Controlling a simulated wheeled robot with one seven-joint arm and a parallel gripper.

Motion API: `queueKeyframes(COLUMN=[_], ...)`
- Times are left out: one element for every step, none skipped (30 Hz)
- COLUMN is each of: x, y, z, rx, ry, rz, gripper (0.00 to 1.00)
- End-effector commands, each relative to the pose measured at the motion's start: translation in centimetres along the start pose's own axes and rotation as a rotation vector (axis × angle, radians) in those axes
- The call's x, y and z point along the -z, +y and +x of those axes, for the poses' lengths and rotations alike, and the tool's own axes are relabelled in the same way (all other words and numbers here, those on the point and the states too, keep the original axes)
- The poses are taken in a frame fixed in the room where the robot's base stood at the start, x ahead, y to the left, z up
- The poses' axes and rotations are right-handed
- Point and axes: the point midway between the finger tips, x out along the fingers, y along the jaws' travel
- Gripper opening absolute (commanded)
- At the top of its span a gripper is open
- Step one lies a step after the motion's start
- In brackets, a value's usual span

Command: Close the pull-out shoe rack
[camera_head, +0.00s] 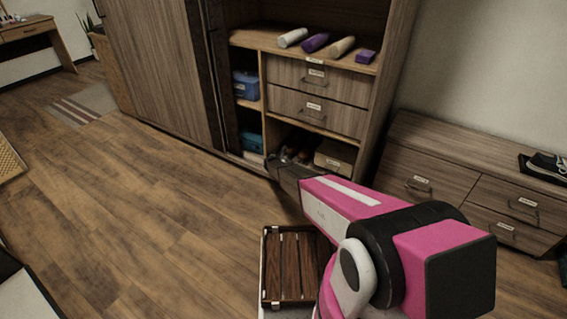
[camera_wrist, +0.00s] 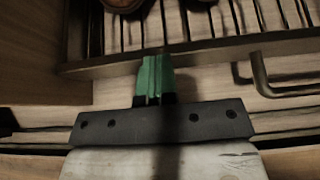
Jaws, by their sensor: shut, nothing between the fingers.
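The shoe rack shows in the wrist view as a slatted shelf with a pale wooden front rail (camera_wrist: 210,52) and a bent dark handle (camera_wrist: 262,78) at the right. Brown shoes (camera_wrist: 124,4) stand on its slats at the top edge. In the head view, dark shoes (camera_head: 304,156) sit in the wardrobe's lower compartment, and my arm hides much of the rack. How far out it stands is unclear. My gripper (camera_wrist: 154,62) is shut and empty, its green fingertips at the front rail, left of the handle. Contact cannot be told.
The wardrobe (camera_head: 160,70) holds two closed drawers (camera_head: 318,93) above the shoe compartment, with a tan box (camera_head: 335,156) at its right. A low chest (camera_head: 440,165) stands to the right. A slatted wooden tray (camera_head: 290,262) is nearby.

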Motion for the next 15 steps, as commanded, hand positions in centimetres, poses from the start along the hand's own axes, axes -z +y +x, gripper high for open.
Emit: queueKeyframes(x=[0.2, 0.5, 0.8, 1.1, 1.4, 1.8, 1.6, 1.6, 1.5, 1.5, 1.6, 1.6, 1.6, 1.6, 1.6], y=[0.0, 0.0, -0.1, -0.1, -0.1, -0.1, -0.2, -0.2, -0.3, -0.2, -0.2, -0.2, -0.2, -0.2, -0.2], z=[-0.5, -0.9, -1.5, -2.0, -2.5, -3.2, -4.1, -4.8, -5.7, -6.3, -7.0, -7.8, -8.4, -9.0, -9.7], rx=[0.000, 0.000, 0.000, 0.000, 0.000, 0.000, 0.000, 0.000, 0.001, 0.000, 0.000, -0.001, -0.001, -0.001, 0.000], ry=[-0.001, 0.000, 0.001, 0.002, 0.003, 0.004, 0.003, 0.003, 0.004, 0.004, 0.004, 0.004, 0.004, 0.004, 0.004], rz=[0.000, 0.000, 0.000, 0.001, 0.001, 0.002, 0.002, 0.003, 0.003, 0.003, 0.003, 0.003, 0.003, 0.003, 0.003], gripper=[0.00, 0.00, 0.00, 0.00, 0.00, 0.00, 0.00, 0.00, 0.00, 0.00, 0.00, 0.00, 0.00, 0.00, 0.00])
